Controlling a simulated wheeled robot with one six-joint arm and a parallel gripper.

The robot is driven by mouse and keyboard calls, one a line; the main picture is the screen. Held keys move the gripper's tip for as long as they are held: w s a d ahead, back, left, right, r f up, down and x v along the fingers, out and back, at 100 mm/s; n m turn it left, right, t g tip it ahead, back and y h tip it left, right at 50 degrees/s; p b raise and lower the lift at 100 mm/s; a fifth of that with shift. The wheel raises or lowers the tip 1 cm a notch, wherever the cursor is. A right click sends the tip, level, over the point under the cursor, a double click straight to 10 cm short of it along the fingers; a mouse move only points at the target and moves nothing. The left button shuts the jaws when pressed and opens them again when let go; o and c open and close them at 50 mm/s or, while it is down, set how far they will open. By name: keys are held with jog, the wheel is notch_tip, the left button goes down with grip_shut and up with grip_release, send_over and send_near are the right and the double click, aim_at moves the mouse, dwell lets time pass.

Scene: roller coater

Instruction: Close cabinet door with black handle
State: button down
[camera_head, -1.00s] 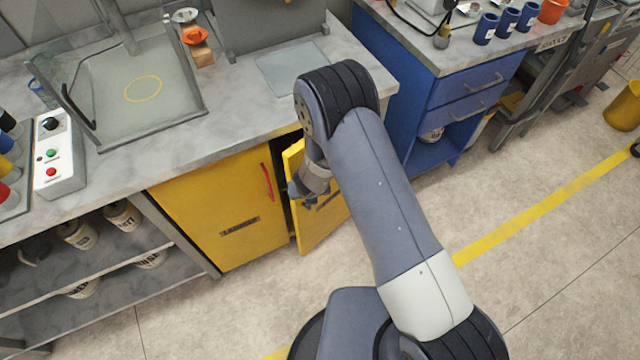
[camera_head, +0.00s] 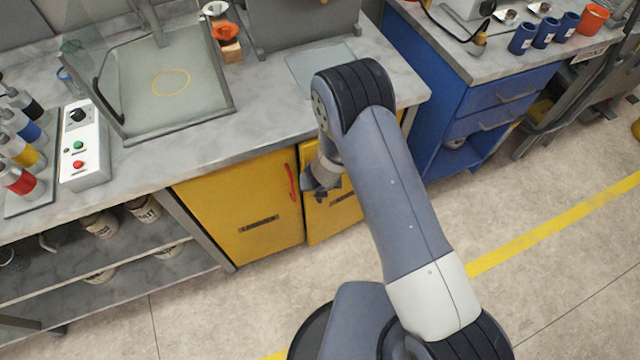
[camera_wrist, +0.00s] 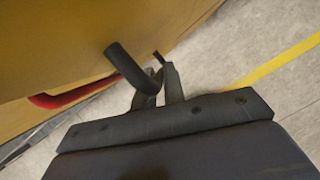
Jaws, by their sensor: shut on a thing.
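The yellow cabinet door with the black handle (camera_head: 330,217) is the right-hand one, partly hidden behind my arm. It looks nearly flush with the cabinet front. Its curved black handle (camera_wrist: 128,68) shows in the wrist view against the yellow door face (camera_wrist: 75,40). My gripper (camera_wrist: 158,85) is shut on the black handle, near its lower end. In the head view my gripper (camera_head: 320,188) is at the door's upper part, and the handle there is mostly covered.
The left yellow door (camera_head: 240,205) with a red handle (camera_head: 291,182) is shut. A grey worktop (camera_head: 260,130) overhangs the doors. A blue drawer cabinet (camera_head: 475,120) stands to the right. The floor (camera_head: 540,270) in front is clear.

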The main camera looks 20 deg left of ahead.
jog(key=c, duration=1.5)
grip_release()
jog(key=p+v, duration=0.2)
jog(key=v, duration=0.9)
